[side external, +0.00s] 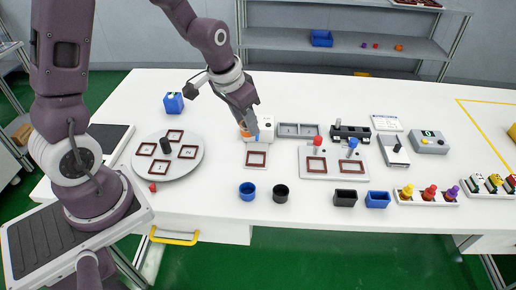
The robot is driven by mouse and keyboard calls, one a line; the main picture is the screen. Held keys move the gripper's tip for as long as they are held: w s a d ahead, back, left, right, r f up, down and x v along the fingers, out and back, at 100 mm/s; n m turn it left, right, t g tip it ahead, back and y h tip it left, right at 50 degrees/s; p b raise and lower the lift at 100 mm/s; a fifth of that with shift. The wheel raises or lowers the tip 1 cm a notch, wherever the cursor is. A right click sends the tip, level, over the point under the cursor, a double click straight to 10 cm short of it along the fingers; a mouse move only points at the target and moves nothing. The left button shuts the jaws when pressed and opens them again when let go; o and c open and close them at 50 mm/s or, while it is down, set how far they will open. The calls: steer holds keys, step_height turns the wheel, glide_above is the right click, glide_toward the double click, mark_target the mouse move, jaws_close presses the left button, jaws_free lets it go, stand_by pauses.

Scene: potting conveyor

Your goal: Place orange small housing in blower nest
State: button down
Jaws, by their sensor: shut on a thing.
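The orange small housing (244,131) shows as a small patch of orange below my gripper (249,123), which is shut on it near the middle of the table. The fingers and part of the housing are hard to make out at this size. A white station with a brown-framed square nest (256,159) lies just in front of the gripper; I take it for the blower nest. A white and blue part (266,127) stands right behind that nest, beside the gripper. I cannot tell whether the housing touches anything below it.
A round grey plate (140,168) with several brown frames lies to the left, and a blue box (173,103) stands behind it. A blue cup (247,191) and a black cup (280,193) stand in front. A grey tray (297,130) and a two-frame fixture (334,174) are to the right.

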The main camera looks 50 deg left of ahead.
steer(key=shift+s+d+f, duration=0.1)
steer(key=shift+s+f, duration=0.3)
steer(key=shift+f, duration=0.15)
steer(key=shift+w+d+f+n, duration=0.15)
steer(key=shift+w+f+n, duration=0.1)
steer(key=shift+n, duration=0.35)
steer(key=n, duration=0.1)
steer(key=w+n+y, duration=0.1)
steer(key=w+n, duration=0.1)
steer(key=shift+d+f, duration=0.25)
steer(key=shift+d, duration=0.15)
steer(key=shift+f, duration=3.3)
steer(key=shift+f, duration=0.55)
steer(key=c, duration=0.9)
jaws_free()
steer(key=shift+r, duration=0.1)
